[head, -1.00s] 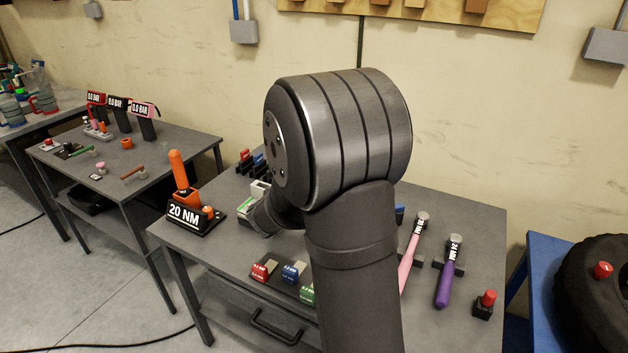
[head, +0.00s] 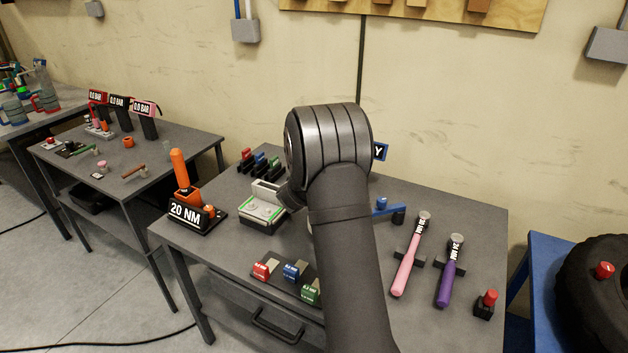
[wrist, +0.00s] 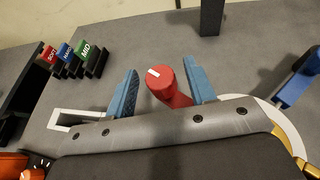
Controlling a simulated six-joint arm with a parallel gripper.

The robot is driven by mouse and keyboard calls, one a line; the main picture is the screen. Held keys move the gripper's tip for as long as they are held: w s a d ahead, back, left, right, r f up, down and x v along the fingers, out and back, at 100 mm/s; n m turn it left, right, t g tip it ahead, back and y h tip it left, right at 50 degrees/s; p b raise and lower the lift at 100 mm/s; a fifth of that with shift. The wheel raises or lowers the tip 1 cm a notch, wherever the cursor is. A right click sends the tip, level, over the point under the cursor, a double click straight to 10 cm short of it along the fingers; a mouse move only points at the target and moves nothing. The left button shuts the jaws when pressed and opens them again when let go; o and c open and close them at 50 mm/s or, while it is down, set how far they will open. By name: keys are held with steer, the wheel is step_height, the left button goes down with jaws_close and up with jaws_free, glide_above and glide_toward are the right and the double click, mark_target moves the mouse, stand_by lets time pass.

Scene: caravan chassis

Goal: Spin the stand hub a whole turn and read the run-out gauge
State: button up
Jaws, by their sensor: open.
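A red knob (wrist: 168,86) with a white mark on its top stands between my fingers in the wrist view. My gripper (wrist: 163,84) has its two blue fingers apart, one on each side of the knob; I see gaps on both sides. A white round rim (wrist: 284,127) shows behind the gripper housing at the right. I cannot tell whether the knob belongs to the stand hub. In the head view my arm hides the gripper and the knob. No run-out gauge reading is legible in either view.
On the bench (head: 225,262) stand a 20 NM orange tool holder (head: 182,205), a white-and-green device (head: 262,208), a blue lever (head: 387,208), pink (head: 408,262) and purple (head: 450,275) wrenches, and a red-topped block (head: 486,304). Small labelled blocks (wrist: 72,58) stand at the wrist view's left.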

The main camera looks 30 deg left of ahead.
steer(key=shift+w+a+f, duration=0.1)
steer(key=shift+w+f, duration=0.1)
steer(key=shift+w, duration=0.25)
jaws_close()
steer(key=shift+w, duration=0.1)
steer(key=w+d+m+g+h, duration=0.2)
steer(key=w+d+m+h, duration=0.3)
steer(key=d+m+h, duration=0.35)
steer(key=shift+s+d+m+g+h, duration=0.55)
steer(key=shift+d+m+g+h, duration=0.85)
steer(key=shift+m+g, duration=0.55)
steer(key=shift+s+d+m+g+h, duration=0.5)
steer(key=shift+d+m+g+h, duration=0.95)
steer(key=shift+m, duration=0.65)
steer(key=shift+s+d+m+g+h, duration=0.55)
steer(key=shift+d+m+g+h, duration=0.8)
steer(key=shift+m+g, duration=0.7)
